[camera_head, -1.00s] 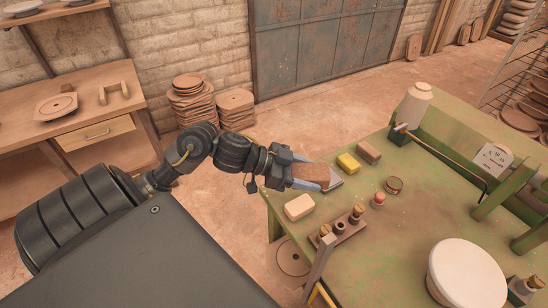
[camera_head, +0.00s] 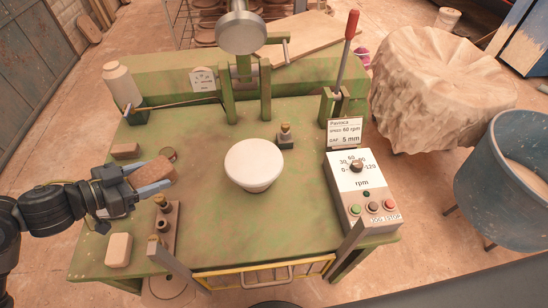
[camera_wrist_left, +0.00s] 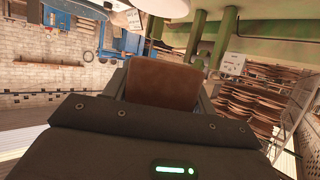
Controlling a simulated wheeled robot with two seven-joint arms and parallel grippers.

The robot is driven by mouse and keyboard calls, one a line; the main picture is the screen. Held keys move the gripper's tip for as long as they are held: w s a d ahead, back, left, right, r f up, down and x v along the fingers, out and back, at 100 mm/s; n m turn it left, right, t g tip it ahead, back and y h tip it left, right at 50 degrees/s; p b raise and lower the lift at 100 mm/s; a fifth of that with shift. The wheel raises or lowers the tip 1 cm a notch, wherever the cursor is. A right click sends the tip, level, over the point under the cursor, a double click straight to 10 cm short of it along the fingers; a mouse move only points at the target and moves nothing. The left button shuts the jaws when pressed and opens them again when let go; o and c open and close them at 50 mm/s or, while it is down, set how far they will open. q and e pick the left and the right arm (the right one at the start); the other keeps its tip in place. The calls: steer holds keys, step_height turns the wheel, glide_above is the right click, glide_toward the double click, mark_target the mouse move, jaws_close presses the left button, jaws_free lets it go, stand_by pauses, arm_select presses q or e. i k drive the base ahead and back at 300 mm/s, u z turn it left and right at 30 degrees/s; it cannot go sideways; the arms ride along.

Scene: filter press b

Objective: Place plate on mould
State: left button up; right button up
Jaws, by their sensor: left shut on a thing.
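My left gripper (camera_head: 134,187) is shut on a brown, roughly rectangular piece (camera_head: 154,174), which seems to be the plate. It holds the piece over the left part of the green table. In the left wrist view the brown piece (camera_wrist_left: 161,83) sticks out between the jaws. The mould, a white round form with a flat top (camera_head: 254,162), stands at the middle of the table, apart from the gripper and to its right. My right gripper is out of view.
A green frame (camera_head: 254,95) with a round metal head (camera_head: 241,32) stands behind the mould. A control box (camera_head: 362,190) is at right. A holder with dark tools (camera_head: 163,228) and a pale block (camera_head: 118,250) lie near the gripper. A small stoppered bottle (camera_head: 285,135) stands beside the mould.

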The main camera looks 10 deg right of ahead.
mark_target(255, 159)
steer(key=z, duration=2.7)
steer(key=k, duration=0.6)
steer(key=u, duration=1.5)
steer(key=i, duration=0.5)
steer(key=z, duration=0.1)
